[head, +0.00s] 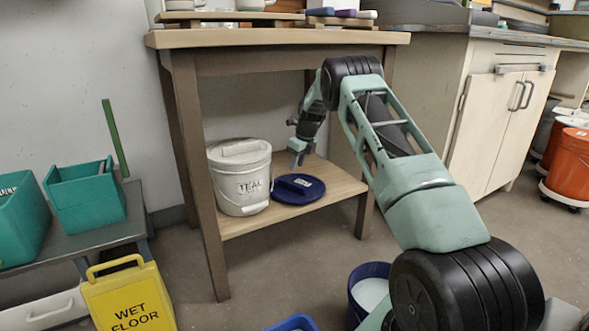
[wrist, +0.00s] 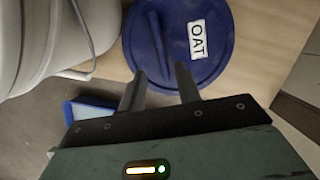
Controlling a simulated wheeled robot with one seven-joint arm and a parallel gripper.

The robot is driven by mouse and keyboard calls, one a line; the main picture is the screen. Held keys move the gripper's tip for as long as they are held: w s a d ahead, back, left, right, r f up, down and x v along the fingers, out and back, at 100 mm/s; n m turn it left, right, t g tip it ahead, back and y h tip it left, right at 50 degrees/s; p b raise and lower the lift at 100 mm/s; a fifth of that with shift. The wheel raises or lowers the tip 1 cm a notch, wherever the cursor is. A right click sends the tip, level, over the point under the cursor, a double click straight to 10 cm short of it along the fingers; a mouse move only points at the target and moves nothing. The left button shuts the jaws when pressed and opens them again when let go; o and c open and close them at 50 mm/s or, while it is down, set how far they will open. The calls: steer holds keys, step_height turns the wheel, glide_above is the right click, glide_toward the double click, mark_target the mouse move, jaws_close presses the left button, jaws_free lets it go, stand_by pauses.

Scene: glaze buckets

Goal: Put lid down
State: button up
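The blue round lid (head: 299,189) lies flat on the low wooden shelf, just right of the white TEAL bucket (head: 240,180). In the wrist view the lid (wrist: 219,61) shows a white OAT label and a raised handle bar. My gripper (head: 298,160) is above the lid's far side in the head view. In the wrist view my gripper (wrist: 160,80) has its two fingers apart with nothing held between them. The near end of the bar shows between the fingertips; I cannot tell the height gap. The white bucket (wrist: 40,40) also shows at left there.
The tabletop (head: 280,37) and legs frame the shelf (head: 335,186) from above and the sides. A blue bucket (head: 369,290) with pale contents stands on the floor in front. A yellow wet floor sign (head: 130,298) and teal bins (head: 85,200) are at left.

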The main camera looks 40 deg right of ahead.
steer(key=shift+p+v, duration=0.45)
steer(key=shift+v, duration=1.15)
